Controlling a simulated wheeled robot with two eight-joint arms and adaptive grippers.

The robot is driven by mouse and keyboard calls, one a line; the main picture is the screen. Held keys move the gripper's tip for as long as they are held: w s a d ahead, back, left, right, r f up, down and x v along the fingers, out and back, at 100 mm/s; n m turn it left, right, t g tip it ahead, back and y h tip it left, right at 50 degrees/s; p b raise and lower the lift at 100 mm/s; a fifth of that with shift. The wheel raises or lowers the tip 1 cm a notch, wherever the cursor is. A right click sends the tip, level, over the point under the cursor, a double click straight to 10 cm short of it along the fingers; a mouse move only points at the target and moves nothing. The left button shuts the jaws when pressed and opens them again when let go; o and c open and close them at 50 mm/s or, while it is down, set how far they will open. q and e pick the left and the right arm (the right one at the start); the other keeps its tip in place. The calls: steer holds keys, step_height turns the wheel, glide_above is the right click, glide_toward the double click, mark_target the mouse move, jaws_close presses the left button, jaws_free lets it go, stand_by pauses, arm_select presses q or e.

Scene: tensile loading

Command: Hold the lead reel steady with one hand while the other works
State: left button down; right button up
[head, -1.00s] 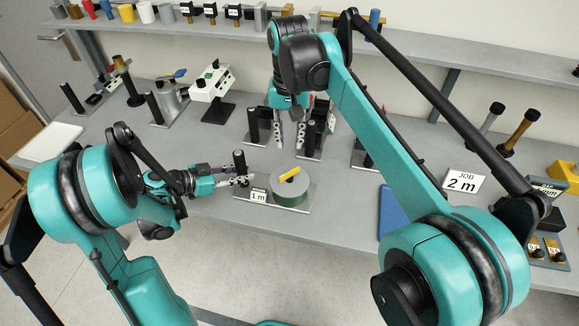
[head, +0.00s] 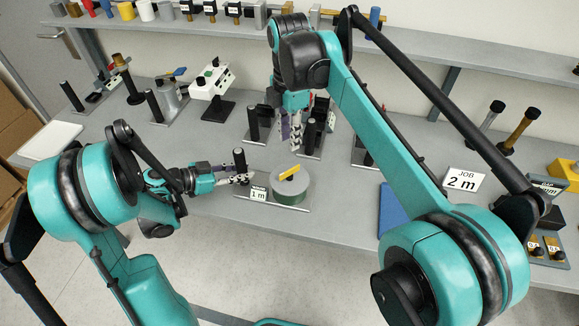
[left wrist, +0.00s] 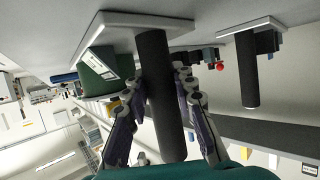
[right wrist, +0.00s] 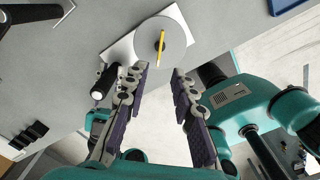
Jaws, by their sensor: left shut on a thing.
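The lead reel (head: 291,190) is a grey-topped green drum with a yellow bar across its top. It sits on a metal plate with a "1 m" label (head: 258,194) and an upright black post (head: 239,159). My left gripper (head: 240,176) is shut on that post, beside the reel. In the left wrist view, its fingers lie on either side of the post (left wrist: 160,90), with the green reel (left wrist: 97,75) behind to the left. My right gripper (head: 291,138) points down behind the reel. In the right wrist view, its fingers (right wrist: 160,72) are apart and empty, with the reel (right wrist: 172,36) beyond.
Several stands with black posts and devices, including a white one (head: 209,82), line the back of the bench. A "JOB 2 m" card (head: 461,180) stands at right, near a blue mat (head: 393,208). A shelf (head: 400,48) runs above.

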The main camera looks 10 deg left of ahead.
mark_target(289, 170)
steer(key=shift+n, duration=0.4)
step_height(289, 170, down, 12)
jaws_close()
